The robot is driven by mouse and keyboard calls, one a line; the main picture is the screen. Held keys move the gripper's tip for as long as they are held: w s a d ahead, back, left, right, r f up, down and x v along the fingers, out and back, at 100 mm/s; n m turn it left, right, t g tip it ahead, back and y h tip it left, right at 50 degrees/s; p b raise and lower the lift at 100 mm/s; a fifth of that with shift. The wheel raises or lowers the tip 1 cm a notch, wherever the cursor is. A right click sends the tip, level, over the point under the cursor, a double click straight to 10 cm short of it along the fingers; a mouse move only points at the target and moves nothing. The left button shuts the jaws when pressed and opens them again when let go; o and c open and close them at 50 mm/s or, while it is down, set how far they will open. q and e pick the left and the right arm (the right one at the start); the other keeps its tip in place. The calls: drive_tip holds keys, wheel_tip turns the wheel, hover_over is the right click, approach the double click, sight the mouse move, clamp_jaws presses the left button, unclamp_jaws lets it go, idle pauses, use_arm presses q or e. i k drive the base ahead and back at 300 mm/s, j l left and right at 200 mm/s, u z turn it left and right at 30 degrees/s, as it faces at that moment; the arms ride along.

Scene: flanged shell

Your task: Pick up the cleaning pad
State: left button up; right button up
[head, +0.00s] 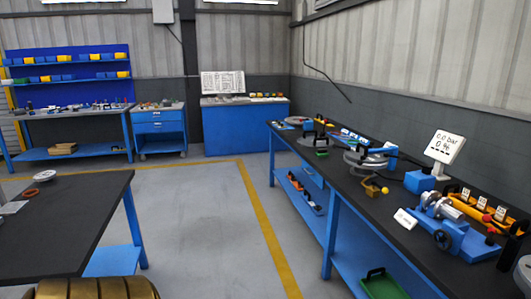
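I cannot make out a cleaning pad for certain in the head view; the small items on the benches are too small to tell apart. Neither of my grippers shows in this view. The long dark-topped bench (350,199) with blue legs runs along the right wall and carries several devices. A second dark-topped table (75,215) stands at the left front, with a small round pale and reddish part (44,176) on it.
A display (445,147) reads 0.0 bar and 0 %. A blue vise-like fixture (452,228) and yellow rack (474,211) stand nearby. A green tray (383,284) is on the lower shelf. Open floor (205,225) with a yellow line lies between the tables. Blue cabinet (245,130) behind.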

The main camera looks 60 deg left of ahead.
sight(323, 152)
drive_tip(key=u, duration=1.4)
